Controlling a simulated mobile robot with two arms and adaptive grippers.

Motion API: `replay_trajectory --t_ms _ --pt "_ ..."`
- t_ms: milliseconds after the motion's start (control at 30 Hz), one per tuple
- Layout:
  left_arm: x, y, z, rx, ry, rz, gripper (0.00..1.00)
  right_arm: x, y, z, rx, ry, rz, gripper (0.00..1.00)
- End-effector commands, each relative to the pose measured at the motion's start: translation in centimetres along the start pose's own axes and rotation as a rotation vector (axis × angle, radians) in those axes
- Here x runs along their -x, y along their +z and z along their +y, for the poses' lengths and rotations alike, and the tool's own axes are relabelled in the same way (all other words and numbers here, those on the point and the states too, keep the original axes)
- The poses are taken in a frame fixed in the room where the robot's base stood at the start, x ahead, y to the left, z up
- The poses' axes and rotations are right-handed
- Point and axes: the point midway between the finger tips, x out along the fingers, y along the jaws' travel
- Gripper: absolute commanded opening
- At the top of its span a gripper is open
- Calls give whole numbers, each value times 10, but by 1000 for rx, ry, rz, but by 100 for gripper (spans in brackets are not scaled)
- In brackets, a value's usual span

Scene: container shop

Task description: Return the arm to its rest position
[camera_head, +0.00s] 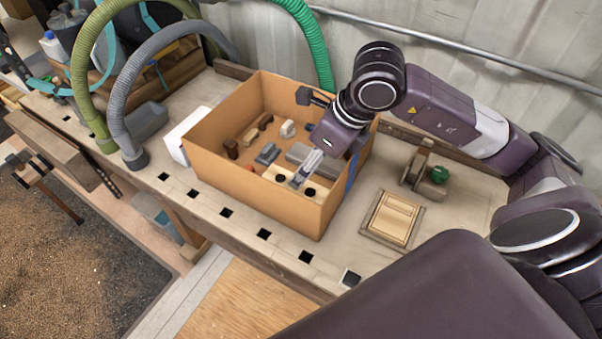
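My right arm (440,110) comes in from the right and bends down over an open cardboard box (265,200) on the workbench. My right gripper (299,179) points down inside the box, with its fingertips over a pale wooden piece with dark round spots (320,187). The fingers look close together, but I cannot tell whether they are open or shut, or whether they touch anything. My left gripper is not in view.
The box holds several small brown, grey and white items. Right of it on the bench (455,205) are a framed wooden panel (393,219) and a tool with a green knob (439,174). Hoses (110,110) rise at the left. A corrugated wall (480,35) stands behind.

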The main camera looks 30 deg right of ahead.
Motion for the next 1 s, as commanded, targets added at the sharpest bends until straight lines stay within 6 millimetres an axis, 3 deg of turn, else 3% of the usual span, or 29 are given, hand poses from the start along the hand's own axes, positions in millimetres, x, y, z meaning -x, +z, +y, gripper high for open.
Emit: replay_trajectory --t_ms 200,733,1000 --pt "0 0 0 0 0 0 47 15 0 0 2 0 1 60" --pt "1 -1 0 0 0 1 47 17 0 0 1 0 0 60" --pt "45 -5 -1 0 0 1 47 57 17 0 1 0 0 60"
